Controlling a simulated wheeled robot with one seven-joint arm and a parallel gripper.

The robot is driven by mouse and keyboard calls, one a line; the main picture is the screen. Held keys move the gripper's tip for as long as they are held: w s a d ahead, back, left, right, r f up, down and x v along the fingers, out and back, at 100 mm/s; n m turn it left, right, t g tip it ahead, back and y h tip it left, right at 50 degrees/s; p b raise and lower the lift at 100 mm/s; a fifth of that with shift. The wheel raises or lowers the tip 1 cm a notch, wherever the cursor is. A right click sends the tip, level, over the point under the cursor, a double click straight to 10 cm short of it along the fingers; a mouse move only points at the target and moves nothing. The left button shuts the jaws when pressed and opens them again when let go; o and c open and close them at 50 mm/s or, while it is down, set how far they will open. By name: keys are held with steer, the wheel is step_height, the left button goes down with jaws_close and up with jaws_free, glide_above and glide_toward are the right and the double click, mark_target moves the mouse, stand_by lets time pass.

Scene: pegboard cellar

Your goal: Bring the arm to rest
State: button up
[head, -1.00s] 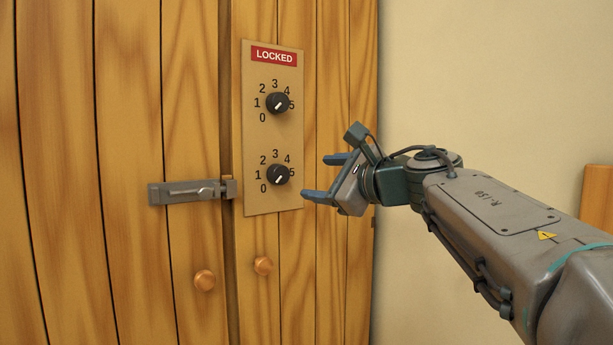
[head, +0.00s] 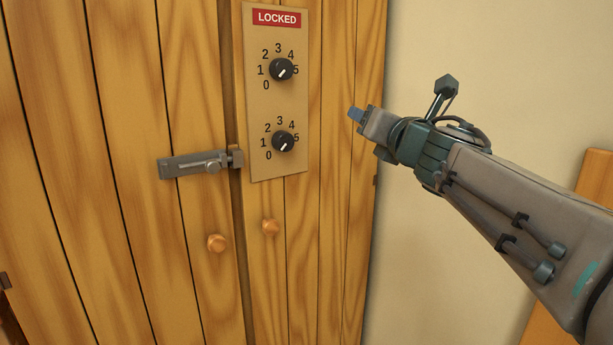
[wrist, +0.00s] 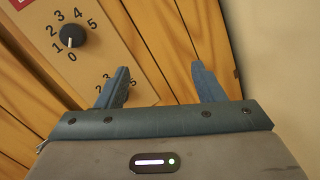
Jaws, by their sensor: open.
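My gripper (head: 356,114) is to the right of the dial panel in the head view, apart from it, with nothing held. In the wrist view my gripper (wrist: 160,88) shows two blue fingers spread apart with bare wood between them. The tan panel (head: 262,108) carries a red LOCKED sign (head: 277,18). The left finger covers the lower dial in the wrist view.
A metal slide bolt (head: 200,163) spans the gap between the wooden doors (head: 120,130). A bare cream wall (head: 470,50) and an orange wooden piece (head: 596,180) are on the right.

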steer(key=s+d+f+m+g+h+p, duration=0.3)
steer(key=s+d+f+m+p, duration=0.15)
steer(key=m, duration=0.65)
steer(key=s+d+f+m+g+h+p, duration=0.35)
steer(key=m+p, duration=0.25)
steer(key=m, duration=0.4)
steer(key=s+a+f+m+g+y+p, duration=0.1)
steer(key=s+a+f+m+g+p, duration=0.1)
steer(key=s+f+m+g+p, duration=0.2)
steer(key=s+a+f+m+g+y+p, duration=0.1)
steer(key=s+a+f+m+g+p, duration=0.2)
steer(key=s+m, duration=0.6)
steer(key=s+f+g+p, duration=0.1)
steer(key=s+g+p, duration=0.1)
steer(key=s, duration=0.1)
steer(key=shift+s+a, duration=0.25)
steer(key=shift+s, duration=0.1)
